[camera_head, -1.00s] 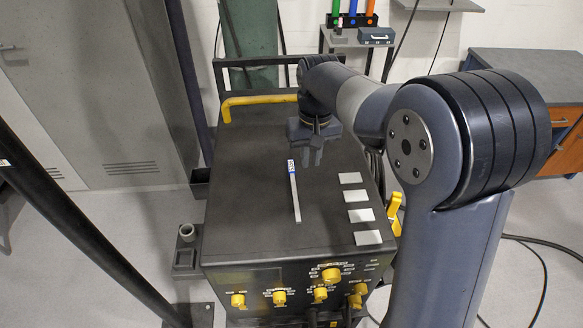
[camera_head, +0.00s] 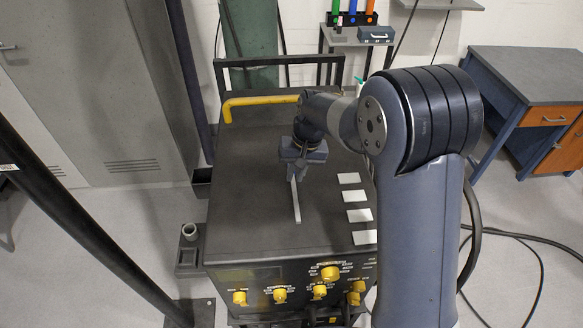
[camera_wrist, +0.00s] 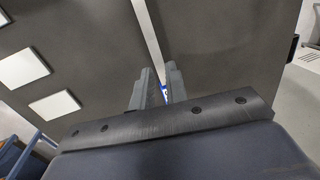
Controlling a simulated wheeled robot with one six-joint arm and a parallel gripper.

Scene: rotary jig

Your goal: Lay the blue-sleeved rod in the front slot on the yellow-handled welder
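The yellow-handled welder (camera_head: 245,200) is a dark box with a yellow handle (camera_head: 262,101) at its back edge and yellow knobs on its front. The pale rod (camera_head: 296,207) lies on its top, pointing towards the front. My gripper (camera_head: 293,178) is down over the rod's back end, where the sleeve is hidden in the head view. In the wrist view, a bit of the blue sleeve (camera_wrist: 164,92) shows between the two close fingers (camera_wrist: 159,92). I cannot tell whether they press on it. I cannot make out a front slot.
Several white plates (camera_head: 358,215) lie in a row on the right of the welder top. A grey holder (camera_head: 189,232) stands at its left. A blue desk (camera_head: 525,80) and loose cables are at the right. The top left of the rod is clear.

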